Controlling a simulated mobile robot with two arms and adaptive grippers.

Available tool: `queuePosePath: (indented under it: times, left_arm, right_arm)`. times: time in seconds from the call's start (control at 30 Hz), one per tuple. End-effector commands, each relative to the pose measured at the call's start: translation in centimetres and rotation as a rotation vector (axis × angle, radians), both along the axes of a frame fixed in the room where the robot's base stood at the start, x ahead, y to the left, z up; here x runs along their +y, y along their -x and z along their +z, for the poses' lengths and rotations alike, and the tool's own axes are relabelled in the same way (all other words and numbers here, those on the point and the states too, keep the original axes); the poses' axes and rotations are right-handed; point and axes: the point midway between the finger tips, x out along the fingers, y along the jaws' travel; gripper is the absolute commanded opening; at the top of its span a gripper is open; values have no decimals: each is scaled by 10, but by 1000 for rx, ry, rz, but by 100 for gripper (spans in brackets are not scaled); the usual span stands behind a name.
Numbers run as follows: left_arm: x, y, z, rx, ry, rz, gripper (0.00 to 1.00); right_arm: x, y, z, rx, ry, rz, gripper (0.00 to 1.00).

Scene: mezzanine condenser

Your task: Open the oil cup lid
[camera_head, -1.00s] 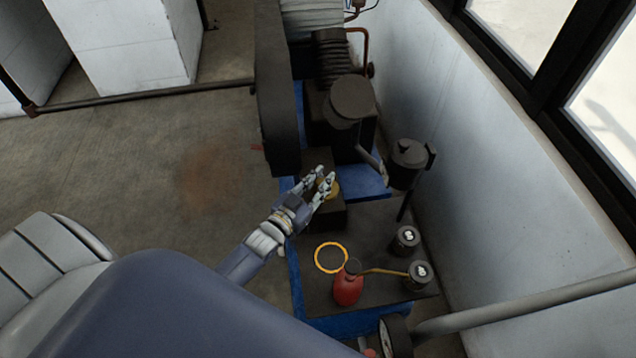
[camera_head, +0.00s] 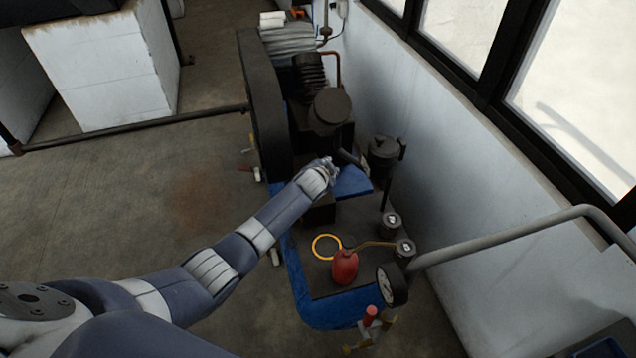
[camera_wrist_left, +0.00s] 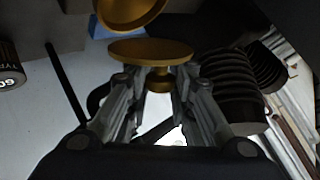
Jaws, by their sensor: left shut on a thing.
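My left gripper (camera_head: 326,170) is over the dark machine block in the head view; the hand hides the oil cup there. In the left wrist view, my left gripper (camera_wrist_left: 158,82) is shut on the small knob of the brass lid (camera_wrist_left: 150,50), a round flat disc. The brass oil cup (camera_wrist_left: 132,8) shows at the top edge of that view, with its round rim and hollow inside visible. The lid looks apart from the cup's rim. My right gripper is not in view.
A red oil can (camera_head: 345,267) with a long spout, a yellow ring (camera_head: 326,247) and two small dark cans (camera_head: 391,224) stand on the dark plate in front. A gauge (camera_head: 391,285) and grey pipe (camera_head: 520,235) are at the right. A ribbed cylinder (camera_wrist_left: 230,88) is beside the gripper.

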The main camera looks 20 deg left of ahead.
Motion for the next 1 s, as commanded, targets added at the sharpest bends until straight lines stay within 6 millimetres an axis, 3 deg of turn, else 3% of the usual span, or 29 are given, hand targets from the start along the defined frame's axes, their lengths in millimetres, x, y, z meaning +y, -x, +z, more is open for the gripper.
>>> queuePosePath:
  times: [0.27,0.5,0.8,1.0]
  left_arm:
    - [-15,-18,-3,161,-210,-1,0]
    - [-24,-25,-9,280,-369,1,0]
    - [-31,-29,-11,372,-489,1,0]
    - [-32,-30,-11,400,-524,1,0]
  right_arm:
    - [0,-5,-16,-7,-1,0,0]
    - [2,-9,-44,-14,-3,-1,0]
    - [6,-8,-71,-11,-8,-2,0]
    - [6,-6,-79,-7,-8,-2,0]
